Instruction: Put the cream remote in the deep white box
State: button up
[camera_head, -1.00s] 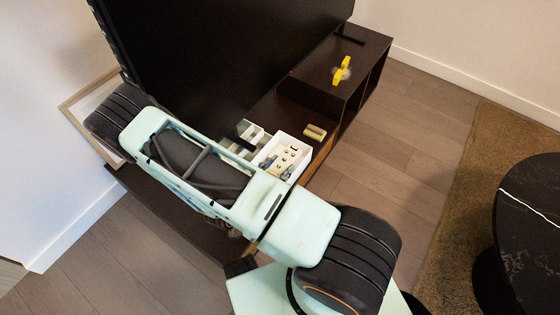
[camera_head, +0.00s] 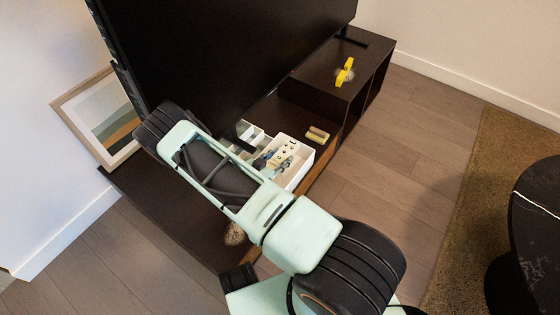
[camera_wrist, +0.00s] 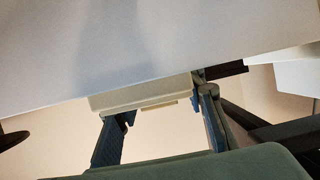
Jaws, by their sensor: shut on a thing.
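The deep white box (camera_head: 299,172) stands on the dark low cabinet below the television in the head view, with small dark marks or items showing inside it. My gripper (camera_head: 273,162) is at the box in the head view, its blue-grey fingers over the box opening. In the wrist view my gripper (camera_wrist: 162,128) has its two fingers on either side of a pale cream object (camera_wrist: 140,94), which looks like the cream remote, and it is shut on it. A large pale surface fills the top of the wrist view and hides much. How deep the remote sits is unclear.
A smaller white container (camera_head: 247,134) is beside the box. A small yellowish block (camera_head: 317,135) lies to its right and a yellow object (camera_head: 345,72) farther back. The television (camera_head: 220,50) rises close behind. A dark round table (camera_head: 540,215) stands at the right.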

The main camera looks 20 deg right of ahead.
jog(key=shift+f, duration=0.35)
jog(key=shift+f, duration=0.55)
jog(key=o, duration=1.2)
jog(key=shift+f, duration=0.1)
jog(key=shift+o, duration=0.2)
jog(key=shift+r, duration=0.6)
jog(key=p+v, duration=0.3)
jog(key=v, duration=0.9)
